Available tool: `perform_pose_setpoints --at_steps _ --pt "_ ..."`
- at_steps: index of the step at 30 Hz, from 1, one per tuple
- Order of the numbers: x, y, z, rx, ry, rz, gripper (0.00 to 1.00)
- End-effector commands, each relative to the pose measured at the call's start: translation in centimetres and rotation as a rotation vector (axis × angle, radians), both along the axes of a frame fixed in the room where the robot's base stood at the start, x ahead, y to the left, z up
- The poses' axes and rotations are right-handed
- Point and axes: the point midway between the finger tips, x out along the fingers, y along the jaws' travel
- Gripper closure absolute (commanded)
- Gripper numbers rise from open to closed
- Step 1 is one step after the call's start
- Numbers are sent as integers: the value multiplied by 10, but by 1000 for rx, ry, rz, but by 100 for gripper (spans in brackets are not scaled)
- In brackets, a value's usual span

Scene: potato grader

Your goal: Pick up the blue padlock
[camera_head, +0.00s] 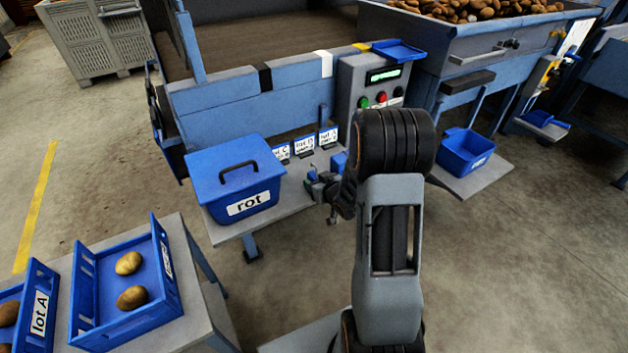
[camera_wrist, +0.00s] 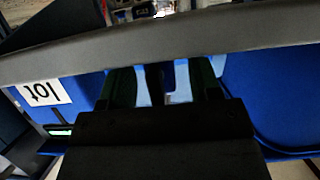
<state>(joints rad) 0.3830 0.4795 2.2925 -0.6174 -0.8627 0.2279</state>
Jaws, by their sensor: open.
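I cannot clearly pick out a blue padlock in either view. In the head view, a small blue block (camera_head: 338,161) shows on the grey shelf beside the lot cards; I cannot tell whether it is the padlock. My gripper (camera_head: 322,187) is over the shelf, right of the rot bin, partly hidden by my arm.
The lidded blue rot bin (camera_head: 238,176) stands on the shelf's left. Lot cards (camera_head: 303,146) stand behind. A control box (camera_head: 378,85) rises behind my arm. An open blue bin (camera_head: 466,152) is at right. A blue crate (camera_head: 88,290) with two potatoes is front left.

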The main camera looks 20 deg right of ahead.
Motion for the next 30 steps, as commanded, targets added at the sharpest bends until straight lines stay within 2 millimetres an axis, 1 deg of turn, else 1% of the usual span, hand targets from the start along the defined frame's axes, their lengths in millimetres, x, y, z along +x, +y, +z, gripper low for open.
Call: perform_pose_setpoints --at_steps 5,21,22,30 --pt "0 0 0 0 0 0 43" --pt "0 0 0 0 0 0 94" --pt "0 0 0 0 0 0 96" --pt "0 0 2 -1 -1 0 96"
